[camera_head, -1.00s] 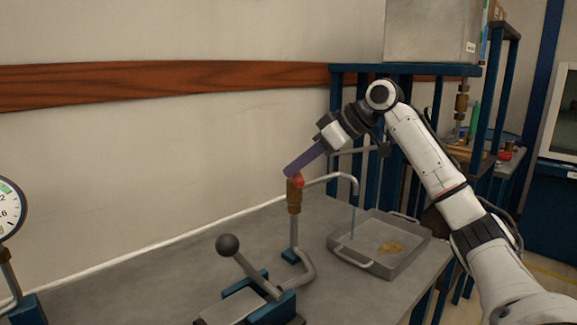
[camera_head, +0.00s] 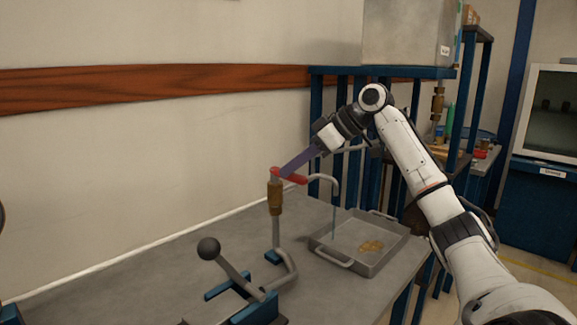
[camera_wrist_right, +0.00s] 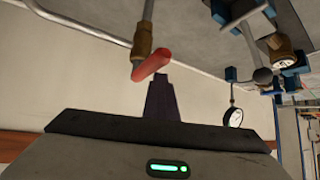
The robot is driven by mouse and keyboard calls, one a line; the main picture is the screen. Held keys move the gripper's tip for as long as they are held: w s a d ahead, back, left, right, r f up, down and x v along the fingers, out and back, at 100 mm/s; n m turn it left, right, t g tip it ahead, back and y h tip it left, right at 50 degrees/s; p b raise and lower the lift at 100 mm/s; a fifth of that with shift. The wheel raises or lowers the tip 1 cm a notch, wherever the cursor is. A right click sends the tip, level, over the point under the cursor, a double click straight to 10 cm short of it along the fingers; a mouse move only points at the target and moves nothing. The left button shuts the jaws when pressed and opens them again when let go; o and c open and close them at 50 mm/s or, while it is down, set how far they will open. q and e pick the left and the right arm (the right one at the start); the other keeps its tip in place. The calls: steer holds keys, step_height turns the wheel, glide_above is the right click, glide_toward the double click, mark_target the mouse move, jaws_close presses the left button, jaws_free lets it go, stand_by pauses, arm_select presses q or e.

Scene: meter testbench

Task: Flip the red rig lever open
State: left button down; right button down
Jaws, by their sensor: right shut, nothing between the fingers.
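The red rig lever (camera_head: 290,177) sits on top of a brass valve (camera_head: 275,197) on an upright pipe. In the head view it points to the right from the valve top. The lever also shows in the right wrist view (camera_wrist_right: 151,65), lying slantwise just beyond the fingertips. My right gripper (camera_head: 284,172) is shut and empty, its dark fingers reaching down from the upper right to the lever. The fingertips (camera_wrist_right: 160,78) look close against the lever; whether they touch is not clear. My left gripper is out of view.
A grey metal tray (camera_head: 385,256) stands under the curved spout (camera_head: 325,177), with a thin bluish line between them. A ball-ended clamp handle (camera_head: 208,248) rises in front. Blue rack posts (camera_head: 316,108) stand behind my right arm. The bench (camera_head: 170,270) at left is mostly bare.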

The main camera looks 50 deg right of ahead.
steer(key=shift+s+d+r+h, duration=0.1)
steer(key=shift+d+r+h, duration=0.25)
steer(key=shift+d, duration=0.4)
steer(key=shift+a, duration=0.1)
steer(key=shift+a+r+p, duration=0.35)
steer(key=shift+a+p, duration=0.1)
steer(key=shift+a, duration=0.1)
steer(key=r+p, duration=0.1)
steer(key=r, duration=0.1)
steer(key=d+r+p, duration=0.1)
steer(key=r, duration=0.1)
steer(key=d+r+p, duration=0.1)
steer(key=r, duration=0.1)
steer(key=shift+s+d+r, duration=0.15)
steer(key=shift+d+r, duration=0.35)
steer(key=shift+d, duration=0.35)
